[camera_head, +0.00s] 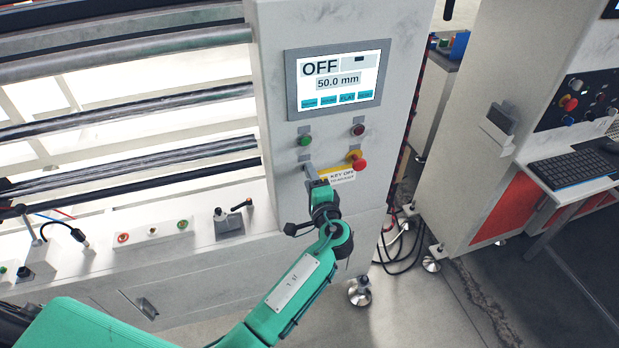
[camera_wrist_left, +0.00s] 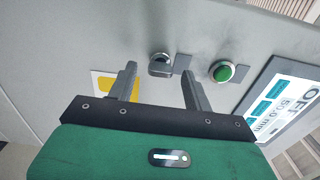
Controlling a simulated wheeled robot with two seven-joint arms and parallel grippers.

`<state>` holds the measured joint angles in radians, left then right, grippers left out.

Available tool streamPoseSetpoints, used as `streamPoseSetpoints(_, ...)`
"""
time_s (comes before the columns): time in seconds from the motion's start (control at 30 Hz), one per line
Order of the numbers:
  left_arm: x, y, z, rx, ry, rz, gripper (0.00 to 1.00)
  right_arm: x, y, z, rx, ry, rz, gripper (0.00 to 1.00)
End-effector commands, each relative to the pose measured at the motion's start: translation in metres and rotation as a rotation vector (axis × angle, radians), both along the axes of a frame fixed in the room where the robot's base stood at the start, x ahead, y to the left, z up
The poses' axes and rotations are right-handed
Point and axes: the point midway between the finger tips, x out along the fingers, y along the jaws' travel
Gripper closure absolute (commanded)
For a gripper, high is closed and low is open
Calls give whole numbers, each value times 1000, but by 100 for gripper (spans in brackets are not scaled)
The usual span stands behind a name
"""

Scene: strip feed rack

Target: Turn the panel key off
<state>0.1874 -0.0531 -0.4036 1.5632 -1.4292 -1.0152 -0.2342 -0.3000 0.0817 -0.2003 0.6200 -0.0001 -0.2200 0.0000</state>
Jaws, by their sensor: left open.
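The panel key switch (camera_wrist_left: 160,66) is a round metallic knob on the light grey panel in the left wrist view. It lies between and ahead of the two fingertips of my left gripper (camera_wrist_left: 158,70), which is open. I cannot tell whether the fingers touch it. In the head view my left gripper (camera_head: 311,174) is at the panel's lower left, below the green button (camera_head: 305,140), and the key is not clearly visible there. The screen (camera_head: 339,77) reads OFF and 50.0 mm. A label (camera_head: 340,176) reads KEY OFF. My right gripper is not in view.
A red emergency stop (camera_head: 359,164) on a yellow base sits just right of the gripper. A dark red button (camera_head: 358,129) is above it. The green button (camera_wrist_left: 222,71) is close to the gripper's right finger. Metal rollers (camera_head: 130,125) lie left of the panel.

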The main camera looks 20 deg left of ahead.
Motion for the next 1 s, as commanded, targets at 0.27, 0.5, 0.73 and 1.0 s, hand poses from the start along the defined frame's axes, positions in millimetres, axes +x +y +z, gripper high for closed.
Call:
streamPoseSetpoints(0.27, -52, -35, -5, -4, 1, -2, 49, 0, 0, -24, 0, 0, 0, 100)
streamPoseSetpoints(0.5, -89, -61, -4, -3, 1, -1, 49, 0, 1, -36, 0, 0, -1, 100)
streamPoseSetpoints(0.73, -103, -70, -1, -1, 2, -1, 49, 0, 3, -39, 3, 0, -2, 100)
streamPoseSetpoints(1.0, -104, -70, -1, -1, 1, 0, 49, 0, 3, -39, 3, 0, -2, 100)
